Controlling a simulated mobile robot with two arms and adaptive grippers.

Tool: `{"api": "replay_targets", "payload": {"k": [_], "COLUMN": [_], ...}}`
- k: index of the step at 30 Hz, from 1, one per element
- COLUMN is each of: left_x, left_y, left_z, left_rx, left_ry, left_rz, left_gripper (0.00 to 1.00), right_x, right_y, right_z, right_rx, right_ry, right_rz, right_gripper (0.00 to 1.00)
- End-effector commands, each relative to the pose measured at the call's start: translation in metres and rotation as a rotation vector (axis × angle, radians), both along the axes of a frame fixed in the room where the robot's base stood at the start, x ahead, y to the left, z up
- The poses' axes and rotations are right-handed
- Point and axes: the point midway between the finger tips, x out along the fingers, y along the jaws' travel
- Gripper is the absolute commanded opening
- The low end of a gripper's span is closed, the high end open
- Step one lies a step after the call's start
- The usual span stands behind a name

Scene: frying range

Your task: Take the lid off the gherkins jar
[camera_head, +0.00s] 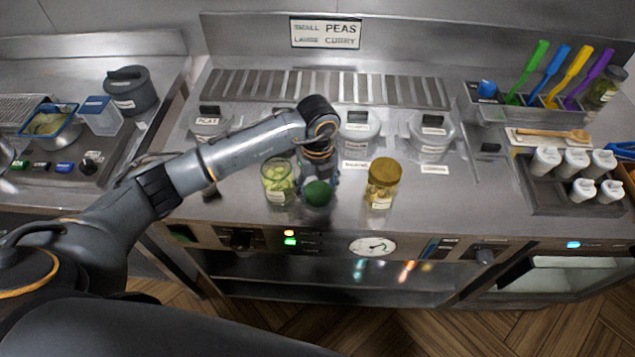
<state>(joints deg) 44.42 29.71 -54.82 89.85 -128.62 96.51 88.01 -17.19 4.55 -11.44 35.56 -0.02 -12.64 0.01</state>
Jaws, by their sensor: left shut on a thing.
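A glass jar (278,184) with pale green pieces inside stands near the counter's front edge, and its top looks open. It is likely the gherkins jar, but its label is too small to read. My left gripper (318,178) is just right of this jar, pointing down, and is shut on a round dark green lid (317,194). The lid is beside the jar, not on it. The fingers are partly hidden by the wrist and the lid. My right gripper is not in view.
A jar with a gold lid (383,172) stands right of the gripper. Lidded containers, such as one at the right (432,132), are set in the counter behind. A rack of white bottles (560,203) and colored-handled utensils (565,75) are at the right. Bare counter lies right of the gold-lidded jar.

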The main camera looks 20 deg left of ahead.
Motion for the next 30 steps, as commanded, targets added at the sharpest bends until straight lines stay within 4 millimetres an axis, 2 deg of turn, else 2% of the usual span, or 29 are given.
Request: {"api": "replay_targets", "payload": {"k": [9, 10, 11, 20, 24, 30], "left_x": [0.000, 0.000, 0.000, 0.000, 0.001, 0.002], "left_y": [0.000, 0.000, 0.000, 0.000, 0.000, 0.000], "left_z": [-0.005, -0.004, -0.003, -0.003, 0.003, 0.038], "left_rx": [0.000, 0.000, 0.000, 0.000, -0.001, -0.001], "left_ry": [-0.001, -0.001, -0.001, -0.001, -0.004, -0.008], "left_rz": [0.001, 0.001, 0.001, 0.001, 0.001, 0.001], "left_gripper": [0.25, 0.65, 0.71, 0.73, 0.73, 0.73], "right_x": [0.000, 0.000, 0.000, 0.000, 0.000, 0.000], "right_y": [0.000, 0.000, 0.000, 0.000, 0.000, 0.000], "right_z": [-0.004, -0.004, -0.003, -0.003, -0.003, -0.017], "right_rx": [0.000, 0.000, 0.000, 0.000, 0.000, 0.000], "right_ry": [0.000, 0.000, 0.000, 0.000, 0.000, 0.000], "right_rz": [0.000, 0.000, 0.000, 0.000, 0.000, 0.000], "right_gripper": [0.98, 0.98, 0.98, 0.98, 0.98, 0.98]}}
